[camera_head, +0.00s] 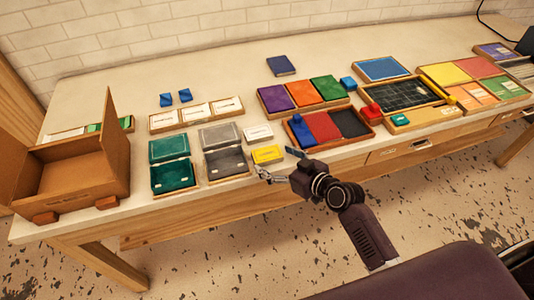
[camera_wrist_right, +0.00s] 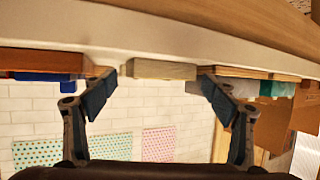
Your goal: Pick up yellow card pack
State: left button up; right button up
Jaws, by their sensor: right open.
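The yellow card pack (camera_head: 267,154) lies flat near the front edge of the table, in front of a white card pack (camera_head: 258,133). My right gripper (camera_head: 278,165) is just in front of the yellow pack at the table edge, with its fingers spread and empty. In the right wrist view, which appears upside down, a pale yellowish block (camera_wrist_right: 161,69), seemingly the yellow pack, shows end-on between and beyond the open fingers (camera_wrist_right: 156,92). I cannot tell the exact gap. My left gripper is not in view.
A grey open box (camera_head: 226,161) and a green open box (camera_head: 172,176) stand left of the pack. A tray with blue, red and black sections (camera_head: 325,128) is to the right. A brown wooden box (camera_head: 85,170) stands at the left end. The table's back is mostly clear.

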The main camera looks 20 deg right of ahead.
aim_at(267, 156)
jog(key=shift+x, duration=1.2)
jog(key=c, duration=0.8)
jog(key=shift+c, duration=0.4)
jog(key=shift+r, duration=0.1)
